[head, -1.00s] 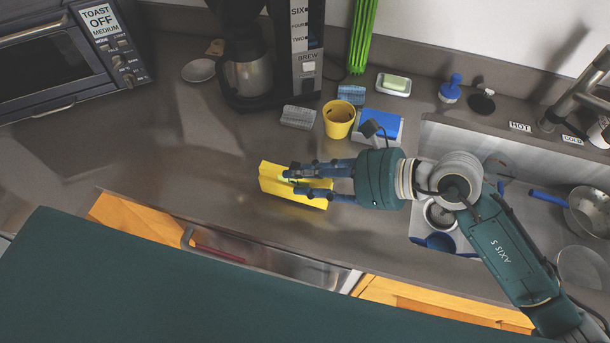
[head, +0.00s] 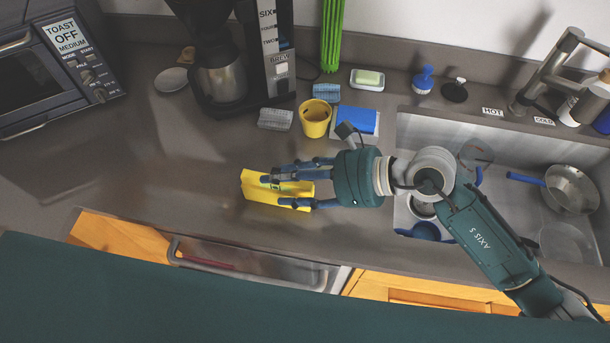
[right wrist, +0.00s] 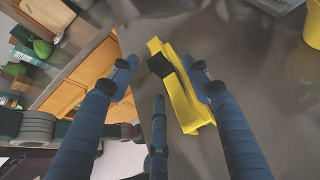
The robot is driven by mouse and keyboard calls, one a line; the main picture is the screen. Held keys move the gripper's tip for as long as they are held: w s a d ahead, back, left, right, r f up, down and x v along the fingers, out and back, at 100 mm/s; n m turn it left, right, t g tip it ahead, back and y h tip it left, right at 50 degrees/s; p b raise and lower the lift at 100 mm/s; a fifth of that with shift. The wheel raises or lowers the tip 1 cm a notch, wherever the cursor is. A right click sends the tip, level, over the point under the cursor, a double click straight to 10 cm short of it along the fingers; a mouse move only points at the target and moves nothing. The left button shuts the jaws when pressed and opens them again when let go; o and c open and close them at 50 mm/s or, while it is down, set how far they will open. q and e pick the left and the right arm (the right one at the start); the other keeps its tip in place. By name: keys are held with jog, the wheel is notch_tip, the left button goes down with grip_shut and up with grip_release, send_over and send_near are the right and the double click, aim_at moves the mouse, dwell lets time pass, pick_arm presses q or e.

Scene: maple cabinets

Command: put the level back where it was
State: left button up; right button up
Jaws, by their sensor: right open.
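The yellow level (head: 254,193) rests on the grey countertop near its front edge, left of the sink. My right gripper (head: 282,190) is around it from the right, with its blue fingers apart and partly covering it. In the right wrist view the level (right wrist: 184,98), with a dark block on its side, lies between the spread fingers of the right gripper (right wrist: 163,66). I cannot tell whether any finger touches it. My left gripper is not in view.
A yellow cup (head: 315,120), a blue sponge-like block (head: 357,120) and a grey ridged block (head: 275,119) stand behind the level. The coffee maker (head: 232,75) and toaster oven (head: 45,75) are farther left. The sink (head: 520,215) is right. Counter left of the level is clear.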

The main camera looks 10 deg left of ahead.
jog(key=b+v, duration=0.3)
jog(key=v, duration=0.9)
jog(key=shift+b, duration=0.3)
